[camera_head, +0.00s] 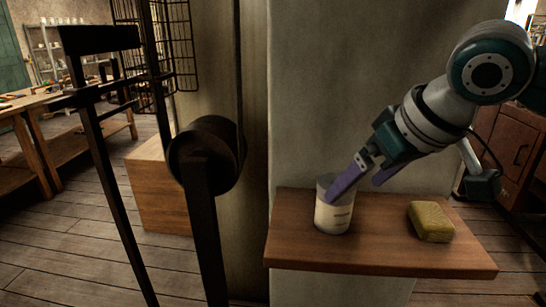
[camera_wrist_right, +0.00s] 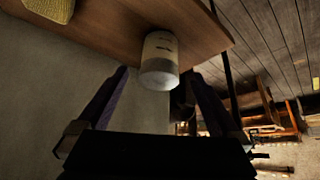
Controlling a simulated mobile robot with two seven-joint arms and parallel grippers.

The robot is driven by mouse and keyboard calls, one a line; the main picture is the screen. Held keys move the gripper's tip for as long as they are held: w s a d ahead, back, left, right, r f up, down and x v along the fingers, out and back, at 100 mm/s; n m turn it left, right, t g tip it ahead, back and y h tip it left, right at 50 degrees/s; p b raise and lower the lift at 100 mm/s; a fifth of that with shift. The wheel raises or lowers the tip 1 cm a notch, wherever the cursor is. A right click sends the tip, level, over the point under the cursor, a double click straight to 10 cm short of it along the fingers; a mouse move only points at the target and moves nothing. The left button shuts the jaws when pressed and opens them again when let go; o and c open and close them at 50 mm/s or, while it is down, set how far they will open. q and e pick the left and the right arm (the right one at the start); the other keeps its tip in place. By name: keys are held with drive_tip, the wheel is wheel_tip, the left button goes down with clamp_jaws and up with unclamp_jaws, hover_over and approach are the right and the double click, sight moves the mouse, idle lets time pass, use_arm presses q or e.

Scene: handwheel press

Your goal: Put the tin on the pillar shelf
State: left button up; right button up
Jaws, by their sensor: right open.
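The tin (camera_head: 334,219), a pale can with a label, stands upright on the wooden pillar shelf (camera_head: 380,255), near its left end. My right gripper (camera_head: 354,190) is open with purple fingers and comes down from the upper right. One finger crosses in front of the tin's upper part; the other is to the right, behind. In the right wrist view the tin (camera_wrist_right: 160,60) lies ahead between the two spread fingers, with its base on the shelf (camera_wrist_right: 110,28). I cannot tell whether either finger touches it. My left gripper is not in view.
A yellow sponge-like block (camera_head: 431,221) lies on the shelf right of the tin. The pale pillar (camera_head: 345,90) rises behind the shelf. A dark metal frame with a round hub (camera_head: 206,154) stands at left. A wooden box (camera_head: 160,190) and workbench (camera_head: 40,110) are farther back.

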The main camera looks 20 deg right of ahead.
drive_tip(key=s+a+f+n+g+y, duration=0.15)
drive_tip(key=s+a+f, duration=0.35)
drive_tip(key=s+a, duration=0.5)
drive_tip(key=s+f+g+h, duration=0.1)
drive_tip(key=s+f, duration=0.1)
drive_tip(key=s, duration=1)
drive_tip(key=shift+g+h, duration=0.25)
